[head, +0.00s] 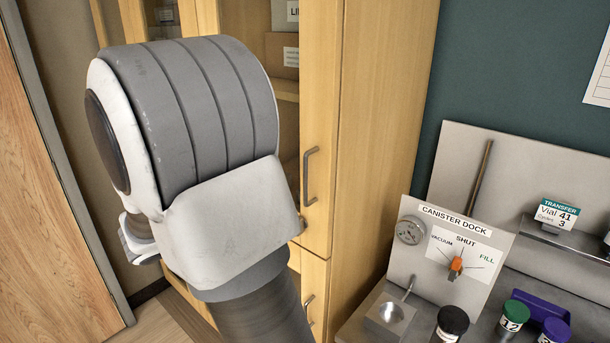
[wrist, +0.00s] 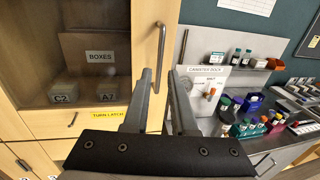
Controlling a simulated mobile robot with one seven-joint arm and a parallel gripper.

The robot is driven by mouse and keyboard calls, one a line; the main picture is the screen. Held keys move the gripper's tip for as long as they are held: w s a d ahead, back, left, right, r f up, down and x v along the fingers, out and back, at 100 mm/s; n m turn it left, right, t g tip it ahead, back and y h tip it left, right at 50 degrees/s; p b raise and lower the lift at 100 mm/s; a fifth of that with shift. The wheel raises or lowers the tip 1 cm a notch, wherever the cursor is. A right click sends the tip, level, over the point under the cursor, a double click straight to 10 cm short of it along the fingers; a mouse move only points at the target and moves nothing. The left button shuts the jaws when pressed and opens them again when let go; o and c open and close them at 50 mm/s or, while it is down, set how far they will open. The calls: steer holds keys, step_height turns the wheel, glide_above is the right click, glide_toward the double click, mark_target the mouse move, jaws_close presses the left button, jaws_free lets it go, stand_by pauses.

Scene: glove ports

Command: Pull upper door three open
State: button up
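A tall wooden cabinet has a glass-fronted upper door (head: 321,120) with a vertical grey bar handle (head: 310,178). The door looks shut. No door number is readable. In the wrist view the handle (wrist: 159,58) stands at the door's right edge. My gripper (wrist: 160,73) is open, its two fingers apart. The handle's lower end shows between the fingers in the picture; whether they reach around it I cannot tell. I see no contact. My arm hides my gripper and much of the door in the head view.
Behind the glass are bins and a BOXES label (wrist: 100,57). A yellow TURN LATCH label (wrist: 108,114) sits below. Right of the cabinet, a canister dock panel (head: 455,240) and capped vials (head: 513,318) crowd the counter. A wooden panel (head: 45,220) stands at far left.

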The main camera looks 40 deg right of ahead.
glide_above(305, 201)
steer(key=shift+w+d+p, duration=0.1)
steer(key=shift+d+p, duration=0.15)
steer(key=shift+p, duration=0.15)
jaws_close()
stand_by(1.3)
